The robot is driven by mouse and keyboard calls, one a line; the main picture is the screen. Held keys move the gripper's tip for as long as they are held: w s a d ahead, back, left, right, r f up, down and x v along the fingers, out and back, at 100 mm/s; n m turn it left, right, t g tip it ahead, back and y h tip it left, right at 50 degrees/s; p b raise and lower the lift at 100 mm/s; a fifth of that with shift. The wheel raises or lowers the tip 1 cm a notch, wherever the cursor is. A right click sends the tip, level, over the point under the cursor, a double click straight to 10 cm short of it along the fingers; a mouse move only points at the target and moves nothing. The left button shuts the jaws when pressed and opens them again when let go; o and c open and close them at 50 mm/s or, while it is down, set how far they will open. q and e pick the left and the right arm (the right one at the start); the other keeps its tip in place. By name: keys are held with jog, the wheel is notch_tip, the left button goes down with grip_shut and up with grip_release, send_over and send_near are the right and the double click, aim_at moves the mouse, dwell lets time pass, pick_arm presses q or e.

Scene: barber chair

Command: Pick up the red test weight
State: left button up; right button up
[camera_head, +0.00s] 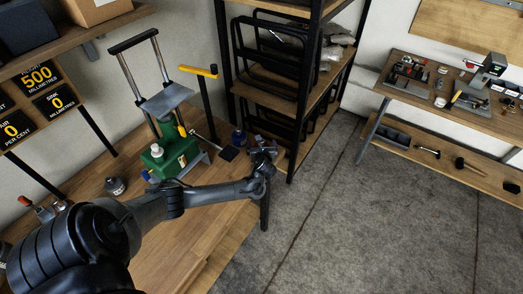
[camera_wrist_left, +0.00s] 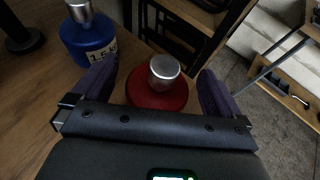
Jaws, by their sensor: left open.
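The red test weight (camera_wrist_left: 158,96) is a round red disc with a silver knob (camera_wrist_left: 164,70). In the left wrist view it sits on the wooden bench near its edge, between the two fingers of my left gripper (camera_wrist_left: 158,88). The fingers are spread with a gap on each side of the weight. In the head view my left gripper (camera_head: 264,152) is at the far right corner of the bench, and the red weight cannot be made out behind it. My right gripper is in neither view.
A green box (camera_head: 172,156) and a metal stand (camera_head: 165,98) are on the bench (camera_head: 190,220). A shelf rack (camera_head: 300,100) stands just beyond.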

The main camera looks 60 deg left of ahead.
pick_arm(q)
grip_shut()
jog(key=shift+r, duration=0.2)
dwell(0.5)
